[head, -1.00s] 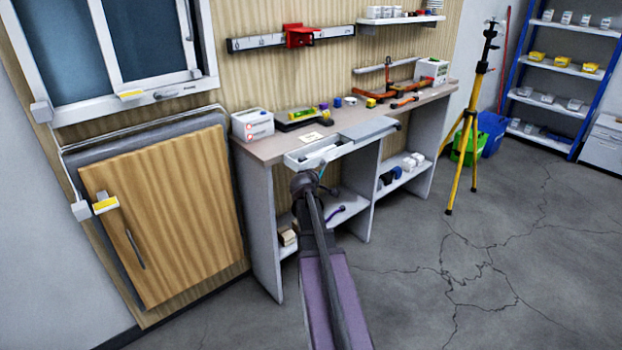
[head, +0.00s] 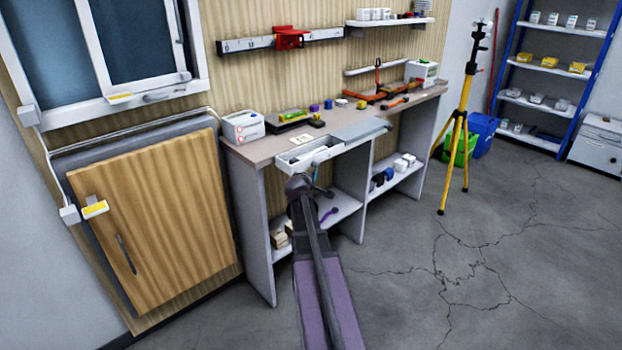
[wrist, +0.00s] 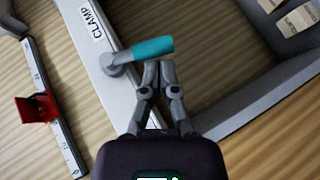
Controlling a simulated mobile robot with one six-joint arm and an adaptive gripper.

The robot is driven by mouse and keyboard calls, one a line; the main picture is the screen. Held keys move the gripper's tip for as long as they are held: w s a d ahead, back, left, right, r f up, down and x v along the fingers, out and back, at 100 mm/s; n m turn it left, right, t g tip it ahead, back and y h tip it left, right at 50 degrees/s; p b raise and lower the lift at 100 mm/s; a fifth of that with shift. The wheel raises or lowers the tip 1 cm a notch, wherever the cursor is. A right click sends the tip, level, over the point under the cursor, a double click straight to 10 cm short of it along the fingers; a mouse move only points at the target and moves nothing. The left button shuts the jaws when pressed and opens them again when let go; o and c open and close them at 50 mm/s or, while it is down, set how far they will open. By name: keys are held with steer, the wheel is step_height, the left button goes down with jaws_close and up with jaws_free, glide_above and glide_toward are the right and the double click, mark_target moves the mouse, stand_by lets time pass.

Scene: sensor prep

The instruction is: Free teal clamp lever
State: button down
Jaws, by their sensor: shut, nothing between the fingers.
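The clamp lever (wrist: 152,48) has a teal handle and a grey pivot end on a white edge labelled CLAMP, in the wrist view. The handle points right and slightly up in that view. My gripper (wrist: 158,66) is shut and empty, its fingertips together just below the teal handle. I cannot tell whether they touch it. In the head view, a small teal bit (head: 315,173) shows by the bench front next to the end of my arm, which hides my fingers there.
An open drawer (head: 318,158) juts from the workbench (head: 258,150). A wall rail with a red slider (head: 290,38) is above; it also shows in the wrist view (wrist: 38,107). Orange tools (head: 395,97) lie on the benchtop. A yellow tripod (head: 457,140) stands right. Floor in front is clear.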

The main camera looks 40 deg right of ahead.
steer(key=shift+r+p, duration=0.4)
steer(key=shift+r, duration=0.15)
stand_by(0.4)
steer(key=s+a+f+m+g+y, duration=0.2)
steer(key=a+f+y, duration=0.15)
steer(key=a, duration=1.05)
steer(key=s+a+f+m+g+y, duration=0.1)
steer(key=a+f+y, duration=0.3)
steer(key=a, duration=1)
steer(key=s+a+f+g+y, duration=0.1)
steer(key=s+a+g, duration=0.1)
steer(key=s+a, duration=0.35)
steer(key=s+a+f+m+g+y, duration=0.1)
steer(key=s+a, duration=0.1)
steer(key=a, duration=0.7)
steer(key=s+a+f+g+y, duration=0.1)
steer(key=s+a+g, duration=0.1)
steer(key=s+a, duration=0.35)
step_height(320, 180, up, 21)
steer(key=w+a+p, duration=0.1)
steer(key=p, duration=2.1)
steer(key=shift+w, duration=0.25)
